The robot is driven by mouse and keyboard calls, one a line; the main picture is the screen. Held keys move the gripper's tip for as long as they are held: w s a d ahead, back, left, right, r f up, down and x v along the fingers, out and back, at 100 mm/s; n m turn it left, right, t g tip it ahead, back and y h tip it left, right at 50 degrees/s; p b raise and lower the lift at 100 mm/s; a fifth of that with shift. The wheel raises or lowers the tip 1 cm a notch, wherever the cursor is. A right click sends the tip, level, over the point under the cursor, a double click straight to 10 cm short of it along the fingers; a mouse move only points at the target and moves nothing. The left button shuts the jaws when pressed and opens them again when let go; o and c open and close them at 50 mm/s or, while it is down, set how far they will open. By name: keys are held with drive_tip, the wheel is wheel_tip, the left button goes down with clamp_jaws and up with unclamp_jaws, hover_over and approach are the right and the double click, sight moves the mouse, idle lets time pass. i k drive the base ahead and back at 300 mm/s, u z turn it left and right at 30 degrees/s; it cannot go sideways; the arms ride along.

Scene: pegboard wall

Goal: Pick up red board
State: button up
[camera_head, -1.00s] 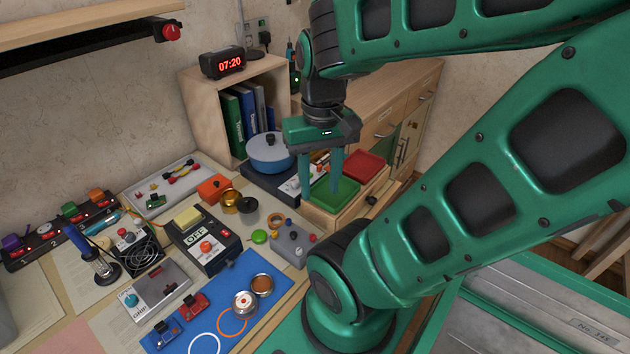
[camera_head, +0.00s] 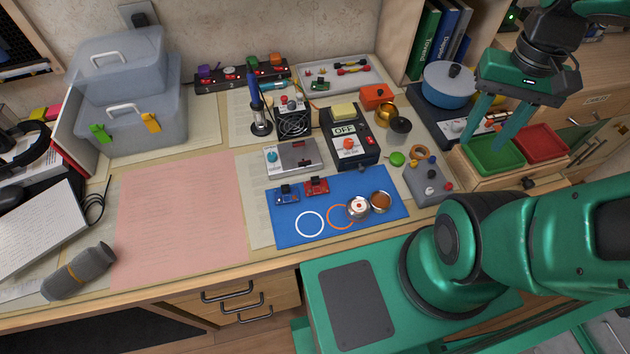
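A small red board (camera_head: 316,186) lies on the blue mat (camera_head: 290,228), near the mat's back edge. A small blue board (camera_head: 287,195) lies just left of it. My gripper (camera_head: 500,135) points down at the right, in front of or above the green tray (camera_head: 496,157), well to the right of the red board. Its two teal fingers are apart, with nothing visible between them. Whether the fingertips touch the tray cannot be told.
A grey metal box with a teal knob (camera_head: 293,157) stands just behind the red board. A white ring (camera_head: 309,223), an orange ring and two round tins (camera_head: 358,207) lie on the mat. A red tray (camera_head: 541,144) stands beside the green one. The pink sheet (camera_head: 180,218) at left is clear.

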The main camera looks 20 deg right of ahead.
sight(317, 186)
drive_tip(key=k, duration=0.5)
drive_tip(key=u, duration=0.65)
drive_tip(key=k, duration=0.85)
drive_tip(key=z, duration=0.65)
drive_tip(key=i, duration=0.95)
drive_tip(key=u, duration=0.05)
